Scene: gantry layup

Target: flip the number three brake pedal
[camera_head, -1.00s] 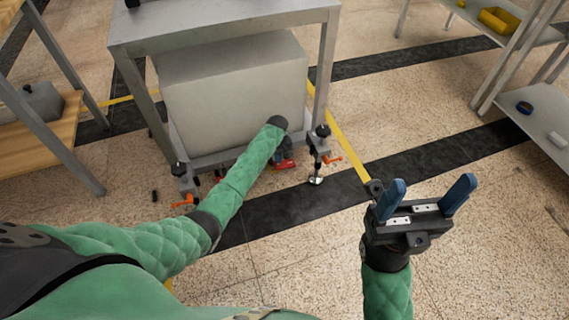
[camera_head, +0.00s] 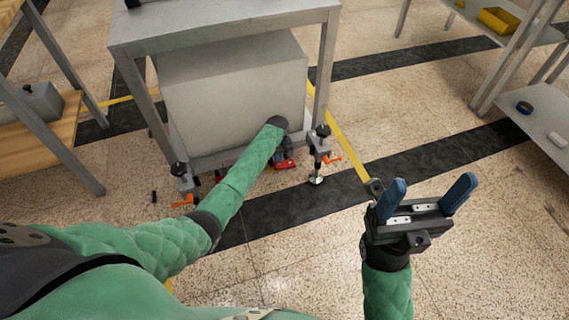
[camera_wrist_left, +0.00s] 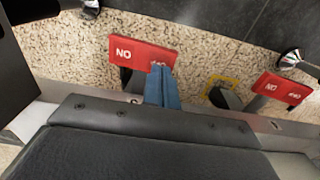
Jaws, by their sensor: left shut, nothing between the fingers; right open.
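In the left wrist view a red pedal (camera_wrist_left: 128,52) marked "NO" lies at the tips of my left gripper (camera_wrist_left: 160,70). The blue fingers are shut together with nothing between them and cover the rest of its label, so I cannot read its number. Whether they touch it is unclear. A second red pedal (camera_wrist_left: 278,90), also marked "NO", sits to the right. In the head view a red pedal (camera_head: 284,164) shows low at the cart, by the end of my left arm. My right gripper (camera_head: 430,195) is open and empty, away from the cart.
A grey metal cart (camera_head: 222,30) holds a large pale block (camera_head: 232,90) beneath its top. Levelling feet with orange levers (camera_head: 332,160) stand at its lower corners. Shelving (camera_head: 545,115) stands at the right, a bench (camera_head: 40,140) at the left. The floor at front right is open.

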